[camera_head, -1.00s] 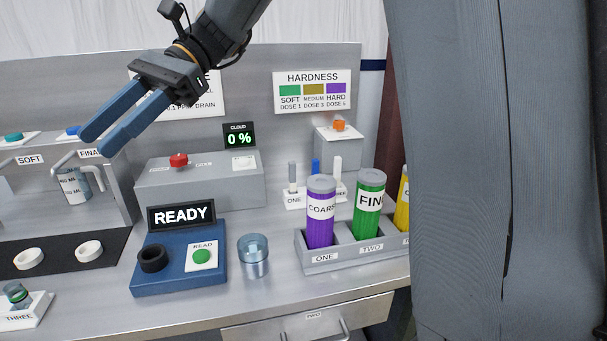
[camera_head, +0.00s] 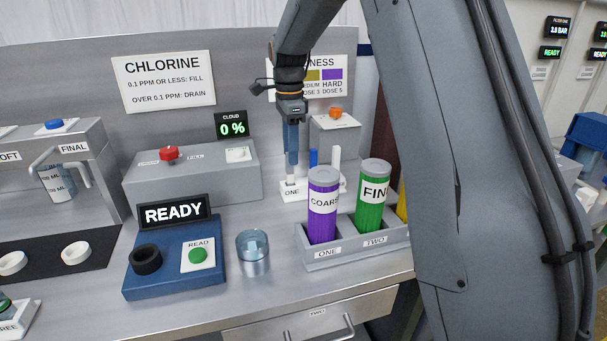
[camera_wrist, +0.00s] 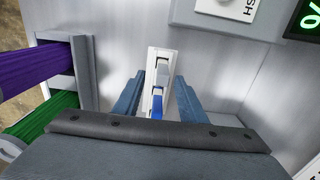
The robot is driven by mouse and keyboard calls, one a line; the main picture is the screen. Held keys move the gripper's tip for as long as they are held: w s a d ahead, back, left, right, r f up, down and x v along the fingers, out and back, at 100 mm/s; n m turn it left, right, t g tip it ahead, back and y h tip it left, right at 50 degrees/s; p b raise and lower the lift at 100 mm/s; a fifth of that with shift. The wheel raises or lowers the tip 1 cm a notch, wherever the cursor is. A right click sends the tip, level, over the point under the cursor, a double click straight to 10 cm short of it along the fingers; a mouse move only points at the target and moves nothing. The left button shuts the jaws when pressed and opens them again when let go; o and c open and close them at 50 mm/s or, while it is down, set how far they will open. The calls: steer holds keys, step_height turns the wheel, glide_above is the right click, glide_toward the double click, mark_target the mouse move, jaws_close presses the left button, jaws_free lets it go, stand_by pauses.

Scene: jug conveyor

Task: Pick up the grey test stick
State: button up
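The grey test stick (camera_wrist: 162,75) stands upright in a white holder (camera_wrist: 153,55), between my two fingers in the wrist view. A blue stick (camera_wrist: 155,106) stands beside it in the same holder. In the head view the blue stick (camera_head: 313,157) and a white stick (camera_head: 336,163) show to the right of my gripper (camera_head: 291,162). My fingers there cover most of the grey stick. My gripper (camera_wrist: 158,93) is open and points down over the holder, one finger on each side with gaps. I see no contact with the stick.
A rack (camera_head: 325,257) with purple and green cylinders stands in front of the holder, to the right. A grey box with a red button (camera_head: 169,153) is left of the holder. A clear cup (camera_head: 253,253) stands on the counter by the READY reader.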

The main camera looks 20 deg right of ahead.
mark_target(290, 185)
steer(key=shift+w+a+f+p, duration=0.1)
steer(key=shift+f+p, duration=0.65)
steer(key=shift+f, duration=1.1)
steer(key=shift+w+a+f+p, duration=0.1)
steer(key=shift+f+p, duration=0.6)
steer(key=shift+f, duration=1.15)
jaws_close()
